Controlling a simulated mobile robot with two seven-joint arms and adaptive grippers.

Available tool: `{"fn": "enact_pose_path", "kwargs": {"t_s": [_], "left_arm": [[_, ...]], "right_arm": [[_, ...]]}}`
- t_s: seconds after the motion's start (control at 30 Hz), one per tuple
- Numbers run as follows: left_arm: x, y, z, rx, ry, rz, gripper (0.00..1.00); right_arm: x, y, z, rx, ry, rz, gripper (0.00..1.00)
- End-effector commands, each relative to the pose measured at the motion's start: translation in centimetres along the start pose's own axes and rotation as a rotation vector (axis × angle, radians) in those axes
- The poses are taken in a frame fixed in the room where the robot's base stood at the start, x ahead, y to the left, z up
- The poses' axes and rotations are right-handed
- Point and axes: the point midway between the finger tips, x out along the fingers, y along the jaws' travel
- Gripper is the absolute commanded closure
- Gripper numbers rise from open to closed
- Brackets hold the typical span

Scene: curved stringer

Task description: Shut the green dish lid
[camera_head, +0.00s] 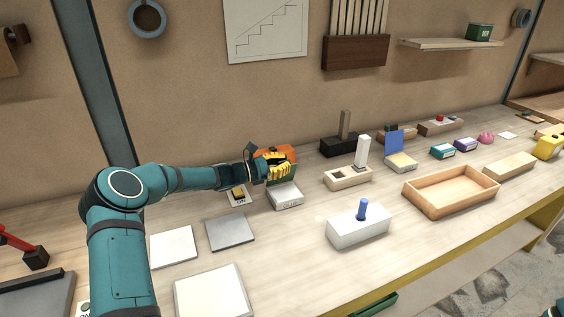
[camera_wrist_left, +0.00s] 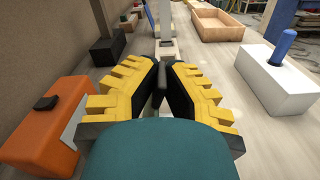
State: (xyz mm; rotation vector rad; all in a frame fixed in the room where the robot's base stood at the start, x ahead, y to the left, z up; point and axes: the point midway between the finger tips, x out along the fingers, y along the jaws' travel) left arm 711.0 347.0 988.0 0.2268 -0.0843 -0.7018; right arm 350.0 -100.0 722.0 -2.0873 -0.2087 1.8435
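My left gripper (camera_head: 274,167) has yellow fingers and is beside a small white labelled base (camera_head: 286,197). A green panel (camera_head: 293,171) stands up behind the fingers above that base; it looks like the raised dish lid, mostly hidden. In the left wrist view the fingers (camera_wrist_left: 164,72) lean in toward each other, with a narrow gap and a dark upright piece between them. I cannot tell whether they grip it.
An orange box (camera_head: 286,152) stands close behind the left gripper. A wooden block with a white post (camera_head: 362,151), a white block with a blue peg (camera_head: 345,227) and a wooden tray (camera_head: 452,206) are to the right. Flat plates (camera_head: 230,233) lie in front.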

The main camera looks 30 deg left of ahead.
Motion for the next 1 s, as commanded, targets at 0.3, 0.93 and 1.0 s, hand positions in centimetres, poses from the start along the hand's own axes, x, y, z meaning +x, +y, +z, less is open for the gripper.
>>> {"fn": "enact_pose_path", "kwargs": {"t_s": [0.3, 0.93, 1.0], "left_arm": [[0.2, -0.4, -0.1, -0.006, -0.002, -0.005, 1.0], [-0.7, -0.1, -0.1, -0.003, 0.001, -0.001, 0.63], [-1.6, -0.1, -0.1, -0.003, 0.002, 0.0, 0.63]], "right_arm": [[0.0, 0.0, 0.0, 0.0, 0.0, 0.0, 0.54], [0.0, 0.0, 0.0, 0.0, 0.0, 0.0, 0.54], [0.0, 0.0, 0.0, 0.0, 0.0, 0.0, 0.54]]}}
